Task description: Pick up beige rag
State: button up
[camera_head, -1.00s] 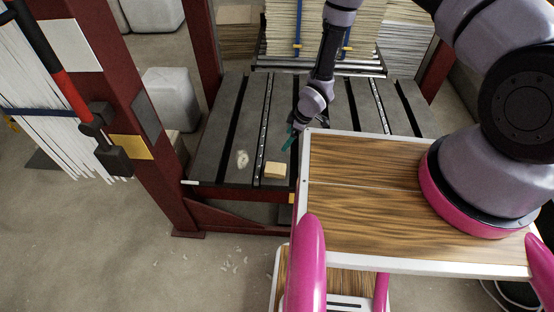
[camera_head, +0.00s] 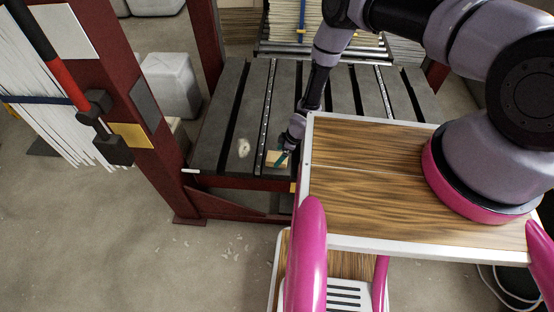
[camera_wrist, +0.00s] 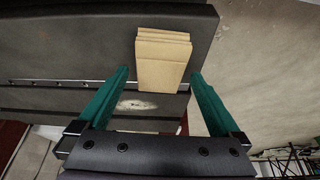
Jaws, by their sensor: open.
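The beige rag (camera_head: 277,159) is a small folded, layered block lying on the grey slotted table, near its front edge. In the wrist view the rag (camera_wrist: 162,62) sits ahead of my gripper, between the lines of the two green fingers. My gripper (camera_wrist: 160,77) is open and empty, its fingertips level with the lower part of the rag on either side. I cannot tell how high above the table they are. In the head view my gripper (camera_head: 283,154) is over the rag and hides part of it.
A pale whitish patch (camera_head: 244,148) lies left of the rag on the grey table (camera_head: 222,133). A red steel post (camera_head: 160,150) stands at the left of the table. Stacked boards (camera_head: 298,25) are behind it. A white container (camera_head: 172,84) stands on the floor at left.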

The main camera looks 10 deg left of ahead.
jog(key=shift+a+f, duration=0.25)
jog(key=shift+f, duration=0.3)
jog(key=shift+f, duration=0.2)
dwell(0.3)
jog(key=c, duration=1.2)
